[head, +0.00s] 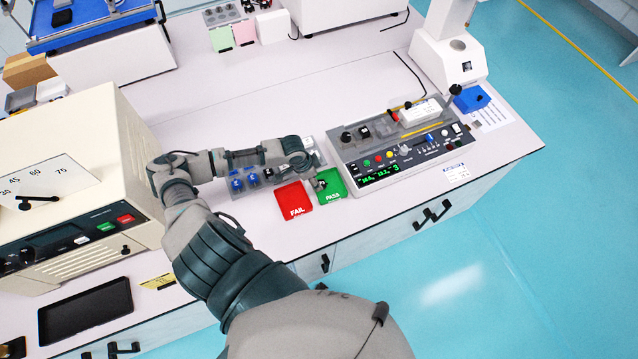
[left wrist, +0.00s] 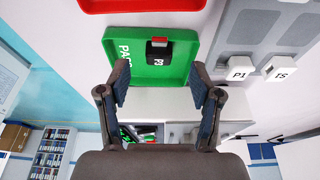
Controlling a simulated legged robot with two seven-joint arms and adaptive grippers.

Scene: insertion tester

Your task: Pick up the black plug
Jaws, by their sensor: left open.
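A black plug (left wrist: 158,52) with a red end and white lettering lies in the green PASS tray (left wrist: 178,76) in the left wrist view. My left gripper (left wrist: 160,88) is open and empty, its two fingers apart in front of the tray, with the plug centred beyond the gap between them. In the head view my left gripper (head: 310,171) is over the green PASS tray (head: 334,194) and partly hides what lies in it. My right gripper is not in view.
The red FAIL tray (head: 293,199) is beside the green one. A grey rack (head: 222,193) holds blue-topped pieces. White plugs (left wrist: 240,66) stand close to the tray. The tester panel (head: 400,155) is at the right and a beige oven (head: 75,170) at the left.

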